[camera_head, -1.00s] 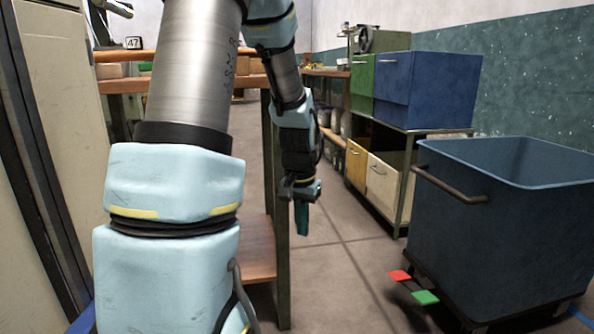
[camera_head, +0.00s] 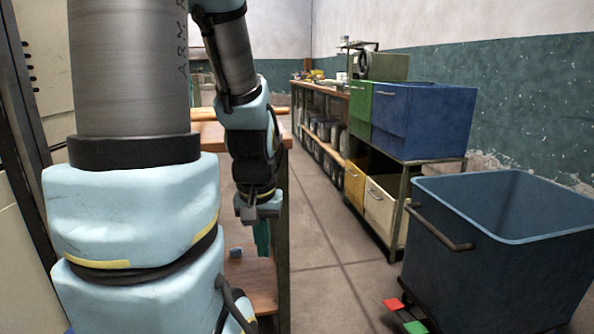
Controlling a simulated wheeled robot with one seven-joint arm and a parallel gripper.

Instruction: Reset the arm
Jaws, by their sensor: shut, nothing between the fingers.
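My gripper (camera_head: 262,238) hangs at the end of my arm, left of the picture's middle, with its teal fingers pointing down. It is shut and empty. It hangs in front of the wooden workbench (camera_head: 283,150), over the side of the bench's lower shelf in this view. My arm is bent, with its large upper part filling the left of the picture and hiding much of the bench.
A large blue bin (camera_head: 500,250) on a wheeled base stands at the right, with red and green pedals at its foot. A metal rack (camera_head: 404,200) with green, blue, yellow and cream drawers stands behind it. Clear floor (camera_head: 325,250) lies between the bench and the bin.

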